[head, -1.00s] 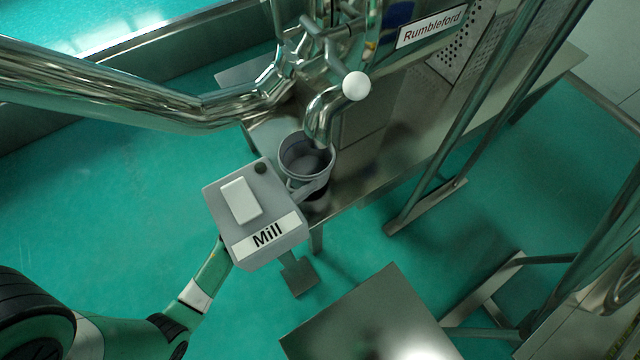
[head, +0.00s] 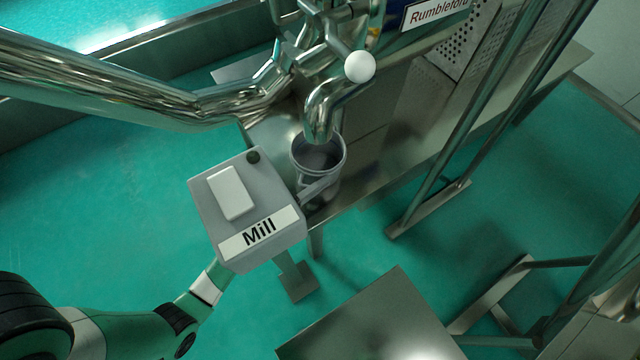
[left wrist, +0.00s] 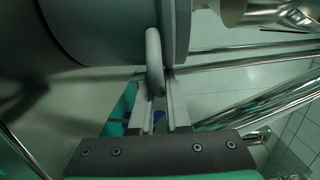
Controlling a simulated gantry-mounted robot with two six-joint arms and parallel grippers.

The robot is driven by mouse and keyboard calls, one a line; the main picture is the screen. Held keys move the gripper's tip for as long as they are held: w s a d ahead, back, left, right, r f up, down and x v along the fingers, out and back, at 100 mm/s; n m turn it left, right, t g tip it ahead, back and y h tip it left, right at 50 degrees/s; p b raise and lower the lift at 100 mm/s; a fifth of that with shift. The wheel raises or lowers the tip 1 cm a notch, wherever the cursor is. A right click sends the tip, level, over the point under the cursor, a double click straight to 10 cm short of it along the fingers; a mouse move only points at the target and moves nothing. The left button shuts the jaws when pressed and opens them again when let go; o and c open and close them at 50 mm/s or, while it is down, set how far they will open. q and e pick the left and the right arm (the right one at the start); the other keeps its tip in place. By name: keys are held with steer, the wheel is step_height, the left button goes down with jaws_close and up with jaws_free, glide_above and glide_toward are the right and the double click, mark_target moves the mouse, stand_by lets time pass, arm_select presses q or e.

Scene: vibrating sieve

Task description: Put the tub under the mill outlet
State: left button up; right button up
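The tub (head: 334,188) is a grey, open-topped bucket, upright in the head view. Its mouth is beneath the curved metal outlet pipe (head: 321,118), whose end overlaps the opening. Whether the tub's bottom rests on the metal surface is hard to tell. My left gripper (head: 320,186) reaches from behind the Mill box to the tub's near side. In the left wrist view its fingers (left wrist: 159,100) are shut on the tub's loop handle (left wrist: 154,62), with the tub's grey body (left wrist: 95,28) filling the upper left. My right gripper is not in view.
The grey Mill box (head: 247,210) stands close to the tub's left and hides part of my left arm. A metal bench (head: 375,178) runs beside the tub. A lower steel table (head: 365,320) stands in front. Shiny pipes surround the outlet.

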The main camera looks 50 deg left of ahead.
arm_select(q)
steer(key=o, duration=0.5)
steer(key=shift+c, duration=0.2)
steer(key=shift+s+r, duration=0.15)
steer(key=shift+r, duration=0.05)
steer(key=s+p, duration=0.4)
steer(key=s, duration=0.7)
steer(key=shift+s+a, duration=0.2)
steer(key=shift+s, duration=0.2)
